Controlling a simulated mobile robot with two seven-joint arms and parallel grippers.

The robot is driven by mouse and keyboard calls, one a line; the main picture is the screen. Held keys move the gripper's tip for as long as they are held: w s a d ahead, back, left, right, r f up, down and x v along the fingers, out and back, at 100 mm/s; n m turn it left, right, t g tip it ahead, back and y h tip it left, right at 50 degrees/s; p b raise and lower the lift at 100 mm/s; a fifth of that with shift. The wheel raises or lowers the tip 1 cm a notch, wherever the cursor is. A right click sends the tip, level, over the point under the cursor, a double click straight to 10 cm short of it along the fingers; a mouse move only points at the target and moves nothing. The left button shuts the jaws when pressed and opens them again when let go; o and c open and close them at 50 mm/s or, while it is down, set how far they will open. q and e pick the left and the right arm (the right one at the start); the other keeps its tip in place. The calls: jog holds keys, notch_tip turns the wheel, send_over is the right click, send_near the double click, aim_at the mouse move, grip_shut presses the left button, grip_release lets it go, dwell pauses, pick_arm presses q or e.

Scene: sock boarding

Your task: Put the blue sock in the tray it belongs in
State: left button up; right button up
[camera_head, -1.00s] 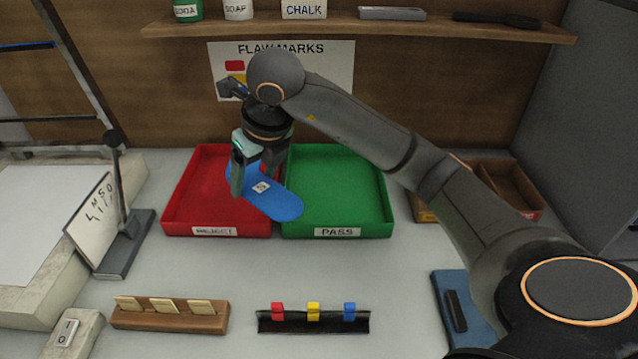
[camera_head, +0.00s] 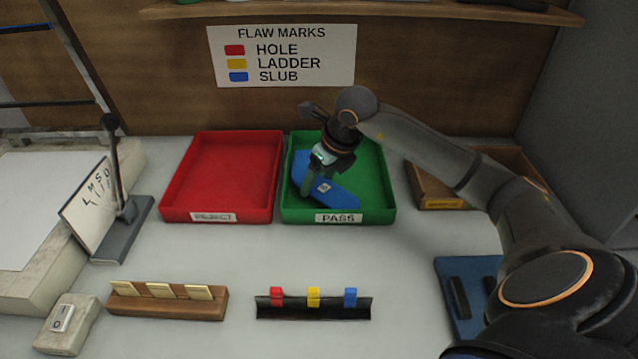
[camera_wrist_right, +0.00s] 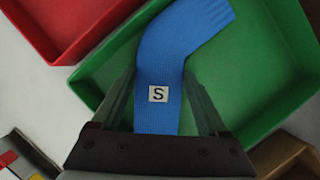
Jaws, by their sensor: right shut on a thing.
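The blue sock (camera_head: 334,192) is over the green tray labelled PASS (camera_head: 376,213), within its walls in the head view. I cannot tell whether it touches the floor of the tray. My right gripper (camera_head: 318,185) is shut on the sock. In the right wrist view the sock (camera_wrist_right: 165,60) lies between the two fingers and bears a white tag with an S. The red tray labelled REJECT (camera_head: 225,205) stands left of the green one and is empty. My left gripper is not in view.
A poster (camera_head: 282,56) on the back wall lists hole red, ladder yellow, slub blue. A clip rack (camera_head: 313,312) with red, yellow and blue clips stands in front. A wooden card holder (camera_head: 168,306) is left of it. A cardboard box (camera_head: 436,188) stands right of the green tray.

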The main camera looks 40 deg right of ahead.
jog(key=shift+f, duration=0.6)
jog(key=o, duration=1.2)
jog(key=shift+r, duration=0.1)
jog(key=p+v, duration=0.1)
jog(key=v, duration=1.1)
